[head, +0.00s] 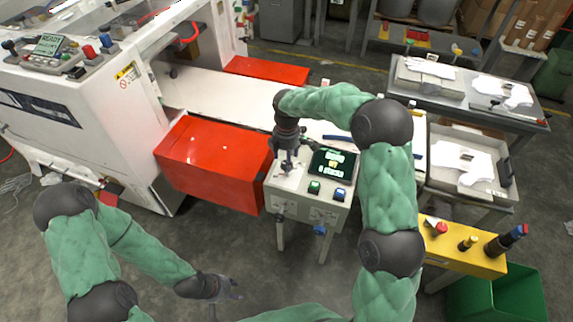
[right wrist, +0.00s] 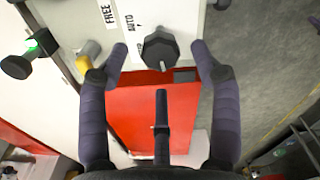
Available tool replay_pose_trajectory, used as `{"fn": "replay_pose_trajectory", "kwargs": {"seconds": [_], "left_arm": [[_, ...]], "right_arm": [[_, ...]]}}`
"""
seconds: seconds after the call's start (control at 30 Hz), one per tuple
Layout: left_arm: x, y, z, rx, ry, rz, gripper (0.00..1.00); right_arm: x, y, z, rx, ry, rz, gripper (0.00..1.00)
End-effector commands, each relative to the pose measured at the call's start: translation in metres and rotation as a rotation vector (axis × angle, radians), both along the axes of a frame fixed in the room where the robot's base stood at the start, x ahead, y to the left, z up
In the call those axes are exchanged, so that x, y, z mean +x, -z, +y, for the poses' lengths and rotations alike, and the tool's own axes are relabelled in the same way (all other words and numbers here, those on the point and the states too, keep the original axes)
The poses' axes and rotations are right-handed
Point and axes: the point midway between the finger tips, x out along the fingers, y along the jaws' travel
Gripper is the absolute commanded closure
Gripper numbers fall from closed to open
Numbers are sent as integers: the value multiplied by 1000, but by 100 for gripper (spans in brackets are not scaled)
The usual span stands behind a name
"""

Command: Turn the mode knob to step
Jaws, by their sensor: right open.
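The mode knob (right wrist: 160,50) is a dark, many-sided knob on a white panel in the right wrist view. The labels FREE (right wrist: 107,14) and AUTO (right wrist: 130,22) are beside it, with a third, partly hidden label ending in P. My right gripper (right wrist: 159,50) is open, with one finger on each side of the knob and gaps between. In the head view my right gripper (head: 287,168) is over the left part of the control box (head: 283,188), hiding the knob. My left gripper (head: 230,291) looks open and empty, low over the floor.
The control box has a lit screen (head: 333,163), a green button (head: 314,187) and a blue button (head: 339,194) right of my gripper. A red cover (head: 213,162) stands left of it. A yellow ledge (head: 460,250) with knobs is at right. Floor below is clear.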

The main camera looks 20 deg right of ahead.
Motion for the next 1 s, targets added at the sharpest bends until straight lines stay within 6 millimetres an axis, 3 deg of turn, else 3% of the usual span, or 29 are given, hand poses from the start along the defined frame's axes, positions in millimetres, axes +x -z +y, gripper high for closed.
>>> {"fn": "replay_pose_trajectory", "kwargs": {"seconds": [0.2, 0.6, 0.8, 1.0], "left_arm": [[0, 9, 0, 0, 0, 0, 60], [0, 10, 0, 0, 0, -1, 60], [0, 10, 0, 0, 0, -1, 60], [0, 9, 0, 0, 0, -1, 60]], "right_arm": [[0, 25, 0, -1, 1, 1, 36], [0, 30, 0, 0, 1, -1, 36], [0, 30, 0, 0, 1, -1, 92], [0, 30, 0, 0, 4, 0, 92]]}}
